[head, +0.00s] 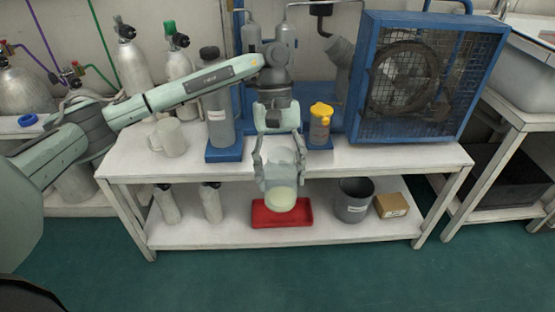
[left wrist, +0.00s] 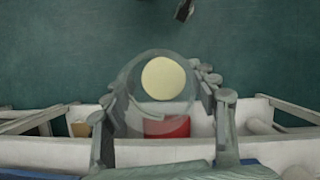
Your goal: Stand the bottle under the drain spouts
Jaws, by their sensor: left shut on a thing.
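My left gripper (head: 279,168) is shut on a clear round vessel (head: 281,186) with pale yellow contents at its bottom. I take it to be the bottle, but cannot be sure. It hangs roughly upright in front of the bench's front edge, and in the picture its lower part overlaps the red tray (head: 268,215) on the lower shelf. In the left wrist view the fingers flank the vessel's wall (left wrist: 128,88), and I look down on the pale contents. I cannot pick out the drain spouts for sure; pipework (head: 322,12) runs behind the bench. My right gripper is not in view.
On the bench (head: 383,158) stand a clear handled jug (head: 172,138), a grey cylinder (head: 217,110), a yellow-capped container (head: 320,122) and a blue caged fan (head: 420,75). The lower shelf holds a grey bucket (head: 353,202) and a cardboard box (head: 391,205).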

